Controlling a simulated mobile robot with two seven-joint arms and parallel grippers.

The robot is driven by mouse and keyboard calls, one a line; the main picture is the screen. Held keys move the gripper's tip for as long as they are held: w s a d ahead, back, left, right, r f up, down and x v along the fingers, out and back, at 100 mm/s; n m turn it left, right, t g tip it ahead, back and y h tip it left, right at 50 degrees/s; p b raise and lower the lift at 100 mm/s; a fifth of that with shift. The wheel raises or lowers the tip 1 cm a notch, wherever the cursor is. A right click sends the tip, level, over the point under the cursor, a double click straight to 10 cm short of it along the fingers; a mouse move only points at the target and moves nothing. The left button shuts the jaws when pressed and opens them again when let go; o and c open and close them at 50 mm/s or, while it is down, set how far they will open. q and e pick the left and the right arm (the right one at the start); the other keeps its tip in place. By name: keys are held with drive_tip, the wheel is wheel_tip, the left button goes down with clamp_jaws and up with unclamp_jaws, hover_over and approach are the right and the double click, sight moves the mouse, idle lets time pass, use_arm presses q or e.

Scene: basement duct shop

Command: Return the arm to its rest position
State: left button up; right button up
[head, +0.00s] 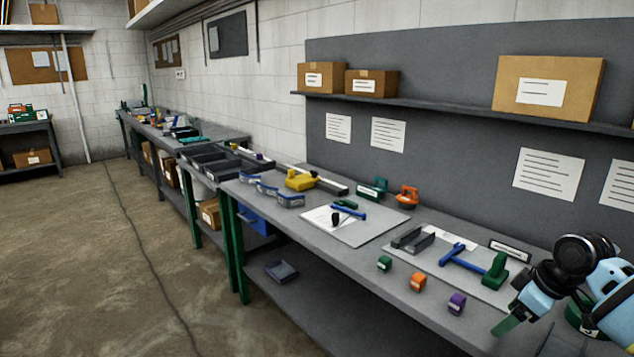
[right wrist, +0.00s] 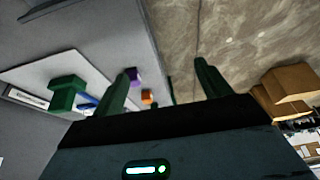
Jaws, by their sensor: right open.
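My right gripper (head: 520,325) is at the lower right of the head view, by the front edge of the grey workbench (head: 345,265). In the right wrist view its two green fingers (right wrist: 163,78) stand wide apart with nothing between them. A purple block (head: 457,303) lies on the bench to the left of the gripper; it also shows beyond the left finger in the right wrist view (right wrist: 134,76). A green tool (head: 495,272) stands on a pale board behind the gripper. My left gripper is out of view.
An orange block (head: 418,282) and a green block (head: 385,263) lie along the bench front. A blue T-shaped tool (head: 463,258) lies on the board. Cardboard boxes (head: 547,88) stand on the wall shelf (head: 450,108). The floor (head: 100,240) at left is open, with a cable across it.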

drive_tip(key=s+a+f+m+t, duration=0.1)
drive_tip(key=s+a+f, duration=0.45)
drive_tip(key=f, duration=0.35)
drive_tip(key=s+a+f+y, duration=0.1)
drive_tip(key=s+a+f, duration=0.3)
drive_tip(key=a+f, duration=0.3)
drive_tip(key=s+a+f+m+t, duration=0.1)
drive_tip(key=s+a+f, duration=0.3)
drive_tip(key=f, duration=0.6)
use_arm(q)
drive_tip(key=shift+w+a+r+t+p, duration=0.15)
drive_tip(key=shift+w+r+p, duration=0.3)
drive_tip(key=shift+r, duration=0.15)
drive_tip(key=shift+w+a+r+t+p, duration=0.15)
drive_tip(key=shift+w+r+p, duration=0.15)
drive_tip(key=shift+r+p, duration=0.25)
use_arm(e)
drive_tip(key=s+a+f+m+t+h, duration=0.1)
drive_tip(key=s+m, duration=0.1)
drive_tip(key=s, duration=1.1)
drive_tip(key=s+a+f+m+t, duration=0.1)
drive_tip(key=s+f+m+t, duration=0.1)
drive_tip(key=s, duration=1.1)
drive_tip(key=shift+s+f+h, duration=0.25)
drive_tip(key=shift+s+h, duration=0.05)
drive_tip(key=shift+h, duration=0.1)
use_arm(q)
drive_tip(key=shift+d, duration=0.15)
use_arm(e)
drive_tip(key=shift+a, duration=0.1)
